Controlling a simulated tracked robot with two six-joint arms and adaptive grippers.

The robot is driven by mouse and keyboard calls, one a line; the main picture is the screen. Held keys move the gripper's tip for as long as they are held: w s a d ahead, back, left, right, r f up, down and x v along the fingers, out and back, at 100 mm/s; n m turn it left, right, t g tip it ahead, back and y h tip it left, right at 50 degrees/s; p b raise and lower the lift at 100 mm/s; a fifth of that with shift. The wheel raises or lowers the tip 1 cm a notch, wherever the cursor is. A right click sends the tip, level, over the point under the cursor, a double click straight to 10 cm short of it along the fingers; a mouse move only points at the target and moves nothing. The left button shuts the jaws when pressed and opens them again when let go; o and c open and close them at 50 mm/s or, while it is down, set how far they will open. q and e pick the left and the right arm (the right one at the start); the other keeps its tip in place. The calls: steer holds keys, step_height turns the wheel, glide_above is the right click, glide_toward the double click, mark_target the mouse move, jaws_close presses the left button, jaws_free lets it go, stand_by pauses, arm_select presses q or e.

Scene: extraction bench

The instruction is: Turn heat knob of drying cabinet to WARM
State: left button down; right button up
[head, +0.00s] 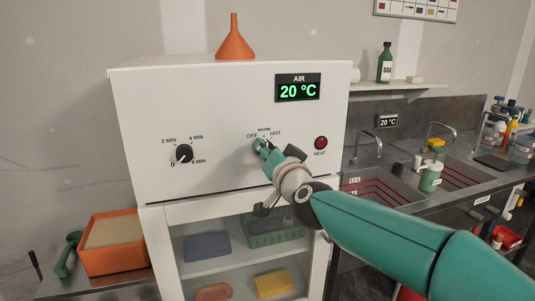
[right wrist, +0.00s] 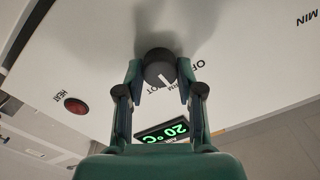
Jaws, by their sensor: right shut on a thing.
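The white drying cabinet (head: 225,85) has a display (head: 297,87) reading AIR 20 °C. My right gripper (head: 262,146) is at the heat knob, under the labels OFF, WARM and HOT, and hides most of it in the head view. In the right wrist view, upside down, my right gripper (right wrist: 160,82) is shut on the dark round heat knob (right wrist: 158,65), one finger on each side. The knob's white mark points down and slightly right in that view, near the small middle label; its exact setting is hard to tell. My left gripper is not in view.
A red HEAT lamp (head: 321,143) sits right of the knob, and a black timer knob (head: 184,153) to the left. An orange funnel (head: 235,40) stands on top. Sinks (head: 380,187) and bottles are at the right; an orange tray (head: 112,258) is at lower left.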

steer(key=shift+f, duration=0.1)
stand_by(0.3)
steer(key=o, duration=1.2)
steer(key=shift+c, duration=0.2)
steer(key=shift+s+d, duration=0.1)
steer(key=v, duration=1.1)
steer(key=shift+s, duration=0.35)
steer(key=shift+d, duration=0.2)
